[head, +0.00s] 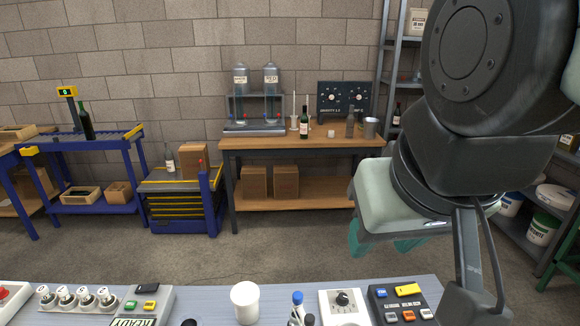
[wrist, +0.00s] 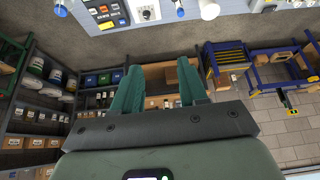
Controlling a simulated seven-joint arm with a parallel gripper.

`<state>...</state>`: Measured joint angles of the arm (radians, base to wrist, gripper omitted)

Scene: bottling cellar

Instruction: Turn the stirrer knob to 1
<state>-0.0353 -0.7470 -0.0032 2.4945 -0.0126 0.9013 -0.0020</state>
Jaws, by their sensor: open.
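The stirrer is a white box (head: 343,314) on the near bench, with a black knob (head: 343,298) on top. The knob's pointer and scale are too small to read. In the wrist view the knob (wrist: 146,14) shows at the top edge, upside down. My gripper (head: 382,245) hangs above and beyond the bench's far edge, to the right of the knob, with its teal fingers partly hidden by its body. In the wrist view the gripper (wrist: 158,70) is open, with nothing between the fingers. It is well apart from the knob.
A panel of coloured buttons (head: 401,303) stands just right of the stirrer box. Left of it are a blue-capped item (head: 298,300), a white cup (head: 245,302) and a grey box with several white-based knobs (head: 80,298). A wooden workbench (head: 300,143) stands across the floor.

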